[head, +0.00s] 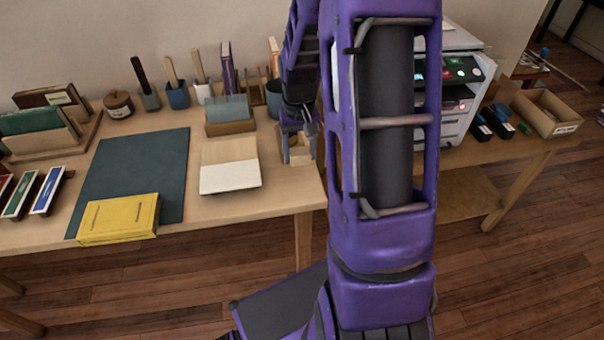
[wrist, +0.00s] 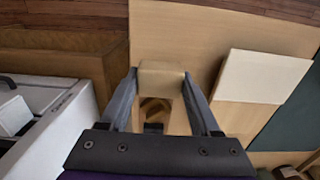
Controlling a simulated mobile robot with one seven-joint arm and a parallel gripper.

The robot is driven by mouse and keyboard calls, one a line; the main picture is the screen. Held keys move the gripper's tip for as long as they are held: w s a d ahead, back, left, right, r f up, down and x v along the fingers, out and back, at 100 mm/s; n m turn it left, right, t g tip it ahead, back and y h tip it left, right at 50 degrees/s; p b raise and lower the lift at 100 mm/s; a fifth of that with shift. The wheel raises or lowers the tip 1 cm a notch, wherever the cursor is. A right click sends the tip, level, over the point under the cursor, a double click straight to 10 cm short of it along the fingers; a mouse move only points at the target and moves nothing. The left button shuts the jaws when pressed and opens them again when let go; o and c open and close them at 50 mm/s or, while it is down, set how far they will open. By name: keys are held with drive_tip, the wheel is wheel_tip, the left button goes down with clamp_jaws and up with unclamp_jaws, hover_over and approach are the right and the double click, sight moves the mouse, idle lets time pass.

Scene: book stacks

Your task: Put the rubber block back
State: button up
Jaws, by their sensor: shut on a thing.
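My gripper (wrist: 160,76) has its two fingers pressed on either side of a small tan block (wrist: 161,80), which looks like the rubber block. In the head view my gripper (head: 298,148) is at the right end of the table, low over the top. A small wooden holder with an opening (wrist: 155,108) shows between the fingers, close to the block. I cannot tell whether the block touches the holder or the table. In the head view the fingers and arm partly hide the block.
Left of my gripper lies a pale board with a white front part (head: 230,178). Farther left are a dark green mat (head: 130,165) and a yellow case (head: 120,218). Pots and a card holder (head: 229,127) stand behind. A white printer (head: 455,95) stands to the right.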

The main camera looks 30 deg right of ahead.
sight(300, 179)
drive_tip(key=shift+f+b, duration=0.5)
drive_tip(key=shift+f, duration=2.7)
drive_tip(key=shift+f, duration=0.1)
drive_tip(key=o, duration=1.3)
wheel_tip(300, 179, up, 12)
drive_tip(key=shift+r+p, duration=0.1)
drive_tip(key=shift+p, duration=1)
drive_tip(key=shift+w+r, duration=0.1)
